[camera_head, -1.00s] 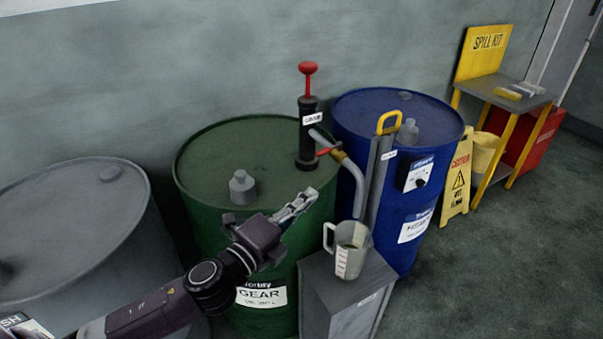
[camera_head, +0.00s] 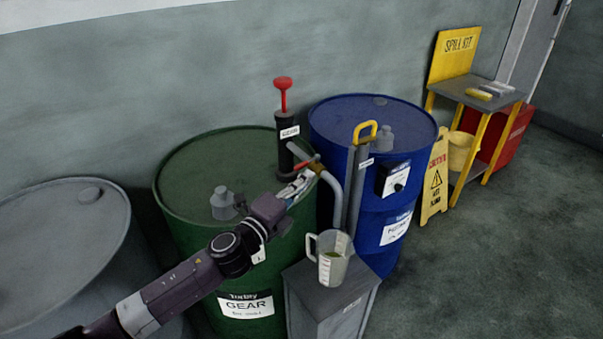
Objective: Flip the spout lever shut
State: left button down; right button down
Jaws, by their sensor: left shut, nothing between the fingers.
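The spout lever (camera_head: 305,163) is a small red handle on the pump's spout (camera_head: 333,188), a grey curved pipe that ends above the jug. The black hand pump (camera_head: 289,146) with a red top knob (camera_head: 283,85) stands on the green GEAR drum (camera_head: 185,178). My left gripper (camera_head: 306,178) is shut and empty, its fingertips right beside the lever, just below it. I cannot tell whether they touch it. A measuring jug (camera_head: 333,259) with dark liquid low inside stands under the spout. My right gripper is not in view.
The jug stands on a grey stand (camera_head: 330,297). A blue drum (camera_head: 395,230) and a yellow-handled pump (camera_head: 357,170) are behind it. A grey drum (camera_head: 70,235) stands left. A caution sign (camera_head: 435,180) and the spill kit stand (camera_head: 480,92) are right. The right floor is clear.

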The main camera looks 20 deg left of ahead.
pick_arm(q)
jog(key=shift+w+a+r, duration=0.15)
jog(key=shift+w+a, duration=0.15)
jog(key=shift+a, duration=0.3)
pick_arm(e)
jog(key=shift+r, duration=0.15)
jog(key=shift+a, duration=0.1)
